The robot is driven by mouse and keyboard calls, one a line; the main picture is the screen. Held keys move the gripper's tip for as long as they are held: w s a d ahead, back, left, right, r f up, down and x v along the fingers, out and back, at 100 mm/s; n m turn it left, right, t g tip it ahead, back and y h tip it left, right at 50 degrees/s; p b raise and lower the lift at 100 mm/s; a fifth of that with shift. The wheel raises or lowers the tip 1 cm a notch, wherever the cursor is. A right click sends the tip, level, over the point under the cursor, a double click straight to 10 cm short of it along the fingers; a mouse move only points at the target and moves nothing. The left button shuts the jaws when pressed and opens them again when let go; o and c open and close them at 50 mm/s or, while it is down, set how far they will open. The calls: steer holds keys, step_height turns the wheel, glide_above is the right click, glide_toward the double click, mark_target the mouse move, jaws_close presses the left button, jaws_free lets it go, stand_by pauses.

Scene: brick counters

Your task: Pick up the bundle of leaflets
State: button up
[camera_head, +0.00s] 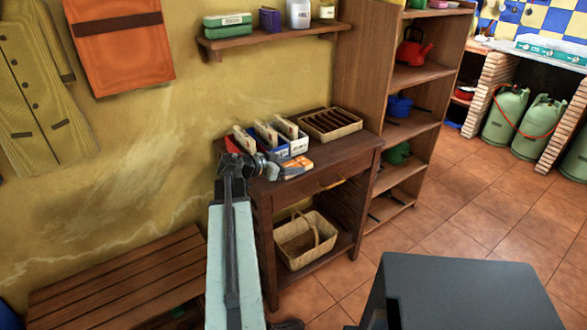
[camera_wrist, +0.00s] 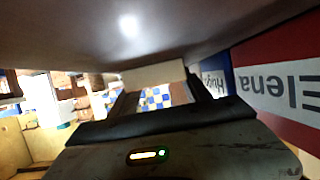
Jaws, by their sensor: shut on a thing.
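Red, blue and white holders stand in a row on the brown side table (camera_head: 345,150), with pale upright bundles in them. My gripper (camera_head: 252,163) is low at the front of the red holder (camera_head: 231,145), left of the blue-and-white holder (camera_head: 297,144). In the wrist view the dark fingers (camera_wrist: 160,95) are shut on a pale block (camera_wrist: 154,74), which looks like the bundle of leaflets. The "Elena" label (camera_wrist: 285,85) of the red holder is close on the right. My arm hides part of the grip, and I cannot tell whether the bundle is clear of its holder.
An orange-and-white packet (camera_head: 298,166) lies at the table's front edge. A slotted wooden tray (camera_head: 331,123) stands behind right. A wall shelf (camera_head: 270,37) hangs above and a tall shelf unit (camera_head: 352,70) stands right. A slatted bench (camera_head: 120,285) is lower left.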

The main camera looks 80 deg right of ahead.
step_height(320, 180, up, 10)
steer(key=p, duration=1)
